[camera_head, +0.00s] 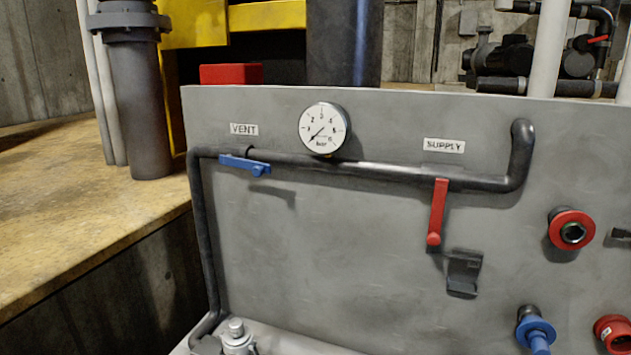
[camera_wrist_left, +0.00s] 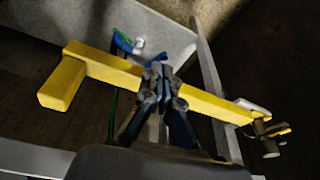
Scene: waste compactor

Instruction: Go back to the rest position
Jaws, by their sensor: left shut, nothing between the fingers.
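My left gripper (camera_wrist_left: 160,75) shows in the left wrist view, with its dark fingers together and nothing between them. A yellow bar (camera_wrist_left: 110,68) with a block at its left end lies behind the fingers in that view. I cannot tell whether the gripper touches it. Neither gripper shows in the head view, and my right gripper is in no view.
A grey panel (camera_head: 330,240) fills the head view. It carries a gauge (camera_head: 324,128), a roughly level blue VENT lever (camera_head: 245,165) and a red SUPPLY lever (camera_head: 437,212) hanging down. A tan surface (camera_head: 80,220) lies left.

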